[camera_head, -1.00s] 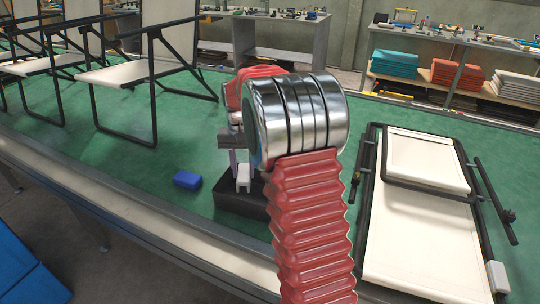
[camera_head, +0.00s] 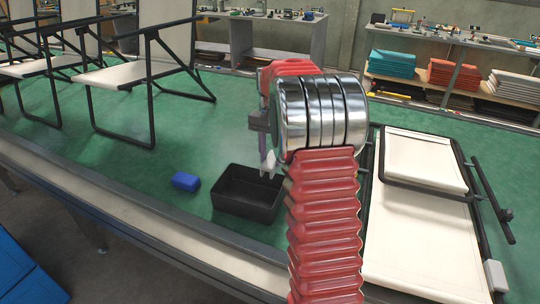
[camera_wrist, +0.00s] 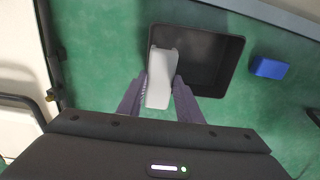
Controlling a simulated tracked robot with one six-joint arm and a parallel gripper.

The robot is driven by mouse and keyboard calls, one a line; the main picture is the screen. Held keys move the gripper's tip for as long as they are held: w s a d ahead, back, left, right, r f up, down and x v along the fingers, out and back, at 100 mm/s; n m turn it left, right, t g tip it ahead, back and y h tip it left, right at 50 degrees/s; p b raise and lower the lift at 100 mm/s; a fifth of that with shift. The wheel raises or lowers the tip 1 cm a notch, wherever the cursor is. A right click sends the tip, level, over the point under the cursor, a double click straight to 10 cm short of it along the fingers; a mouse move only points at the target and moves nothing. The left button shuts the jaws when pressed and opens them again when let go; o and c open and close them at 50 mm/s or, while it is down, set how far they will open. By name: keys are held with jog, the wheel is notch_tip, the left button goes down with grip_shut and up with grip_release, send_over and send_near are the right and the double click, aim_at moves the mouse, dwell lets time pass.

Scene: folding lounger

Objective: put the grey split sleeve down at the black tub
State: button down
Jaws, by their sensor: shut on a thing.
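The grey split sleeve (camera_wrist: 161,72) is held between the two fingers of my gripper (camera_wrist: 159,98). In the head view the sleeve (camera_head: 269,164) shows as a small light piece at the tip of my gripper (camera_head: 265,152), partly hidden by my arm. The black tub (camera_head: 245,208) stands open on the green surface, and its visible inside looks empty. In the wrist view the sleeve overlaps the left side of the tub (camera_wrist: 215,62). It appears to be above the tub's edge; the exact height cannot be told.
A blue block (camera_head: 186,181) lies left of the tub in the head view. A folded lounger (camera_head: 420,235) lies to the right, and unfolded loungers (camera_head: 140,72) stand at the back left. Green surface is free around the tub.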

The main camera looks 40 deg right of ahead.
notch_tip(320, 180, down, 10)
jog(key=shift+r, duration=0.25)
dwell(0.6)
jog(key=shift+w, duration=0.1)
jog(key=c, duration=1.2)
grip_release()
jog(key=shift+r, duration=0.1)
notch_tip(320, 180, up, 14)
jog(key=shift+f, duration=0.2)
dwell(0.5)
